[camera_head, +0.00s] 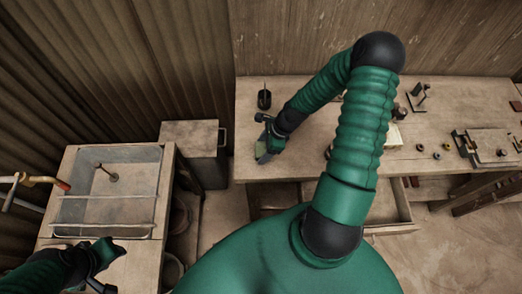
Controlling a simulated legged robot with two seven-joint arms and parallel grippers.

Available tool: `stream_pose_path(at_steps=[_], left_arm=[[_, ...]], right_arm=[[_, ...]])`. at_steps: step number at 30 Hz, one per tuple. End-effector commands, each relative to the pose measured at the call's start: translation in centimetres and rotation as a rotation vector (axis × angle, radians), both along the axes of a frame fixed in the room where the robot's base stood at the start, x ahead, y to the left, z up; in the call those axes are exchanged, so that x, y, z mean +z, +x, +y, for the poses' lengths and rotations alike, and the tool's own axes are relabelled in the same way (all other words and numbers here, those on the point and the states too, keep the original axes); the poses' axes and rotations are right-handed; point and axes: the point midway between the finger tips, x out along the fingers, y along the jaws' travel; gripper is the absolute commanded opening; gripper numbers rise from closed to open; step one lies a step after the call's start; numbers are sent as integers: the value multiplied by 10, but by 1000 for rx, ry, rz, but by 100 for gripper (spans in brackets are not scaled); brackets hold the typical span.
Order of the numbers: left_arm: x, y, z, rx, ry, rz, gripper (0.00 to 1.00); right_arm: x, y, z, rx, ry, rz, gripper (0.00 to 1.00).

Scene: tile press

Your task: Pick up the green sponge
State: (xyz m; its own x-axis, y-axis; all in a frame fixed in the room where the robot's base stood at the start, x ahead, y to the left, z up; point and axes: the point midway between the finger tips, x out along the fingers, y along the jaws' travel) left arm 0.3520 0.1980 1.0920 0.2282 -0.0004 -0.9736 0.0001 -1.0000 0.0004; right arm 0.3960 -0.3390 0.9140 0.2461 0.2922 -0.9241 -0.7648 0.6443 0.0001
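My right gripper (268,138) is over the left end of the workbench, pointing down and to the left. A small dull-green block that looks like the green sponge (262,149) shows right at its fingers. The gripper partly hides the block, and I cannot tell whether the fingers are closed on it or only beside it. My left gripper (108,268) is at the lower left, in front of the sink, with its fingers apart and nothing seen between them.
The workbench (220,100) carries a dark cup (264,99) behind the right gripper and several small tools and parts at the right. A wire-sided sink basin (84,190) stands at the left, with a box-like cabinet (190,137) beside it. An open drawer (392,215) sticks out below the bench.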

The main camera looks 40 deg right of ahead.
Motion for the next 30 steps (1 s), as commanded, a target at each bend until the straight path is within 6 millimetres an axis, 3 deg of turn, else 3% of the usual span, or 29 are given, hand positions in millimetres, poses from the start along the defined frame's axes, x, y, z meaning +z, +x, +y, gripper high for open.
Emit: stream_pose_path(at_steps=[1,9,20,27,30], left_arm=[[0,0,0,0,0,0,36],[0,0,0,0,0,0,36],[-2,0,0,0,0,0,36],[-7,0,0,0,0,0,36],[-11,0,0,0,0,0,36]], right_arm=[[0,0,0,0,0,0,59],[0,1,0,-1,-1,1,25],[5,1,-1,0,-2,-1,25],[33,1,-1,0,-4,-2,25],[36,-19,4,-3,0,2,25]])
